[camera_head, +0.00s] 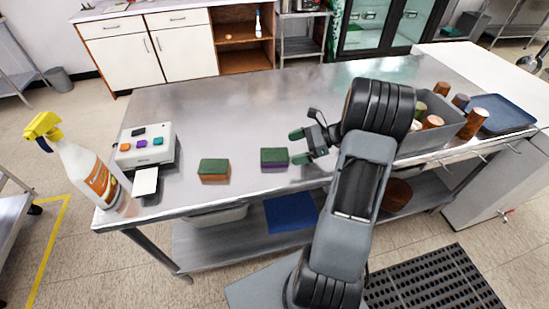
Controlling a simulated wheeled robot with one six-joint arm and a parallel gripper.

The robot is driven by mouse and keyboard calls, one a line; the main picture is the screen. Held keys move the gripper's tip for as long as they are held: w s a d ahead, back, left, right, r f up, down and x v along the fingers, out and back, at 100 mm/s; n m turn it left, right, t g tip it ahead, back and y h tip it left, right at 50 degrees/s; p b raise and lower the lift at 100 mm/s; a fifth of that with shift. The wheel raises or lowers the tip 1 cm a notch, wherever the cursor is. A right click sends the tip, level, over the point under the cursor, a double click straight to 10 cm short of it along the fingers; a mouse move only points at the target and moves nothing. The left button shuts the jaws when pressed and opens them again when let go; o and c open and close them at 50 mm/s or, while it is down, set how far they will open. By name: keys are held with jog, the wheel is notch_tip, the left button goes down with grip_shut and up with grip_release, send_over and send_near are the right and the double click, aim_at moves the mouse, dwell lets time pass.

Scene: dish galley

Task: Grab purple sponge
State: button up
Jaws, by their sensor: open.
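The purple sponge (274,159) lies on the steel table (225,115). Its top is dark green and a purple layer shows along its lower front side. A second sponge (214,170), green on top and orange-brown below, lies to its left. My gripper (299,147) is open just right of the purple sponge, its two green-tipped fingers pointing left toward it. Nothing shows between the fingers. I cannot tell the exact height of the fingers above the table.
A white box (136,157) with coloured buttons and a yellow-topped spray bottle (89,170) stand at the table's left end. A grey bin (419,142) with several cups and a blue tray (504,115) are at the right. The table's middle and back are clear.

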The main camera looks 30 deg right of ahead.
aim_at(277, 154)
jog(key=shift+w+a+f, duration=0.15)
jog(key=shift+w+f, duration=0.05)
jog(key=shift+p+x, duration=0.45)
jog(key=shift+x, duration=2.85)
jog(key=shift+f, duration=0.1)
jog(key=shift+c, duration=0.5)
jog(key=c, duration=0.9)
